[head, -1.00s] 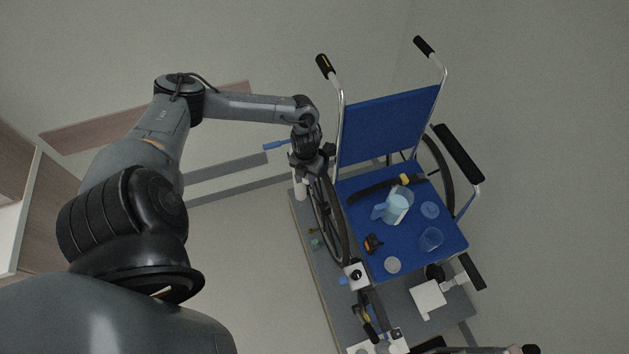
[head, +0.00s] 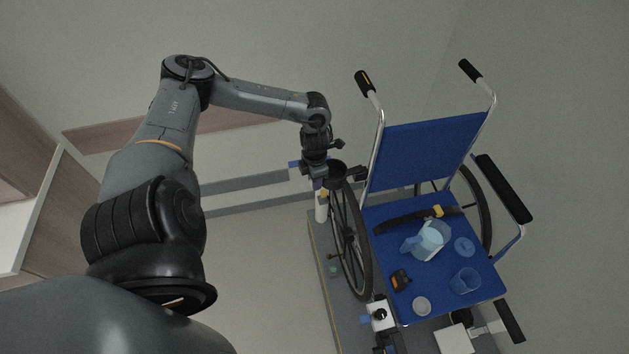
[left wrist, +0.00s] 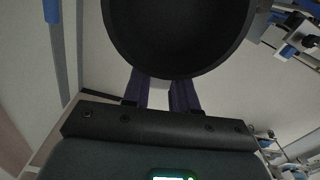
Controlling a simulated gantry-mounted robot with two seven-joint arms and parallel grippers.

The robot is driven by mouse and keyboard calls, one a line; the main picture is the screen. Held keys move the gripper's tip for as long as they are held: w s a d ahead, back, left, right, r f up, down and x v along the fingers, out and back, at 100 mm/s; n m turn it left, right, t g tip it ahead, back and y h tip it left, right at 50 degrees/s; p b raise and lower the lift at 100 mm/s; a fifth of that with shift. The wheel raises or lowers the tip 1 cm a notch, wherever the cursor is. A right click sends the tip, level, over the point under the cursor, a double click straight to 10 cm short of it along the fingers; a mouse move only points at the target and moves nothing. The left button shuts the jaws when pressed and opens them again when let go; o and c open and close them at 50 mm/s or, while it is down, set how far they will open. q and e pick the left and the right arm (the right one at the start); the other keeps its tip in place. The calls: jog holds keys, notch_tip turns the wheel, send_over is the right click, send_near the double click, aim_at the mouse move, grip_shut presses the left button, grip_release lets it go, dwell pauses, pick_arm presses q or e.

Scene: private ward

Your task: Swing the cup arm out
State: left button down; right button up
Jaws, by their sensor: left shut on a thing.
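The cup arm's black round holder (head: 336,174) is beside the wheelchair's left-hand wheel in the head view. In the left wrist view the black cup holder (left wrist: 180,40) fills the top middle. My left gripper (head: 318,184) is at the holder's left side. Its two purple fingers also show in the left wrist view (left wrist: 160,92), shut on a pale part at the holder's near edge. The fingers and the holder's rim hide most of the held part and the arm's joint. My right gripper is in neither view.
The wheelchair's blue seat (head: 388,225) carries a light-blue jug (head: 430,240), a clear cup (head: 465,281), discs and a black-orange item (head: 400,279). The wheel (head: 350,240) stands close to my gripper.

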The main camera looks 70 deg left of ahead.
pick_arm(q)
jog(key=shift+a, duration=0.1)
dwell(0.3)
jog(key=c, duration=0.9)
grip_release()
notch_tip(320, 180, up, 11)
jog(key=shift+f+b, duration=0.1)
jog(key=shift+b, duration=0.45)
